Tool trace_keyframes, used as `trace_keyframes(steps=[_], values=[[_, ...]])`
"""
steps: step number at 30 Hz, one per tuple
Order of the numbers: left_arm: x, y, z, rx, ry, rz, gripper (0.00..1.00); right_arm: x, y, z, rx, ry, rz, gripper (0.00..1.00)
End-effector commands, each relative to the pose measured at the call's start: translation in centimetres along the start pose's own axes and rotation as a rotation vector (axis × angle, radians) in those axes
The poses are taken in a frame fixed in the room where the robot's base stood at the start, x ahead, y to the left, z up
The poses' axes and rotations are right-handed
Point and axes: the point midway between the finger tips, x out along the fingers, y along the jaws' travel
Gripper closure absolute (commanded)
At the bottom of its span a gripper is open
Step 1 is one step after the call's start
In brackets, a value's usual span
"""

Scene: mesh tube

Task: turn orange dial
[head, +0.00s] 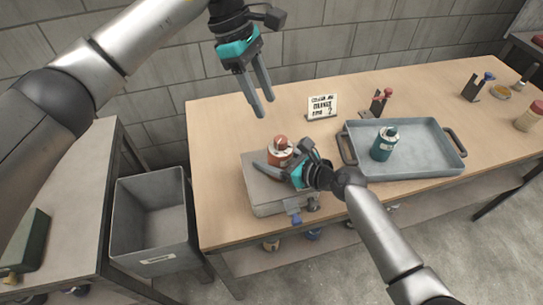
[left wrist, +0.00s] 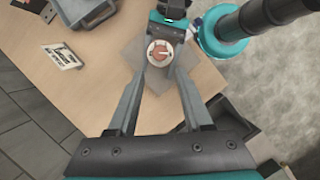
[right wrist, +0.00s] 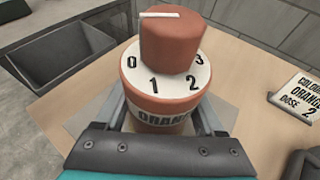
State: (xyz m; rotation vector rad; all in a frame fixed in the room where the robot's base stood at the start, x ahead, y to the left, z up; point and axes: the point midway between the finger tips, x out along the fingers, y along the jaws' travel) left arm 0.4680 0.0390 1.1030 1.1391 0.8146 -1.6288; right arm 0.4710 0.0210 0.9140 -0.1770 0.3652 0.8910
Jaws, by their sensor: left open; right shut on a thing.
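The orange canister (head: 279,152) stands upright on a grey plate (head: 267,203). Its orange dial knob (right wrist: 172,40) sits above a white ring marked 0, 1, 2, 3. A white line crosses the knob's top; I cannot tell which number it marks. My right gripper (head: 283,163) is shut around the canister's body, below the ring. My left gripper (head: 264,107) is open and empty, above and behind the canister. In the left wrist view the knob (left wrist: 160,52) shows between and beyond its fingertips. A sign (right wrist: 298,94) reads colour orange, dose 2.
A grey tray (head: 428,162) at right holds a teal canister (head: 384,144). A red-topped item (head: 378,103) stands behind the tray. A grey bin (head: 150,222) is on the floor left of the table. The table's back left is clear.

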Motion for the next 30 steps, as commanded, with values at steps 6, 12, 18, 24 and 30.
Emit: trace_keyframes(steps=[6,12,18,24,30], values=[[0.0,0.0,0.0,0.000,0.000,0.000,0.50,0.0,0.0,-0.1,0.000,0.001,0.000,0.79],[0.1,0.0,0.0,0.001,-0.002,0.001,0.42,0.0,0.0,-0.1,0.000,0.001,0.000,0.93],[1.7,0.4,1.6,0.022,-0.100,0.043,0.33,0.0,0.0,-0.1,0.000,0.001,0.000,0.93],[4.5,1.3,5.5,0.039,-0.351,0.174,0.33,0.0,0.0,-0.1,0.000,0.001,0.000,0.93],[6.3,2.0,8.8,0.007,-0.594,0.346,0.33,0.0,0.0,-0.1,0.000,0.002,0.000,0.93]])
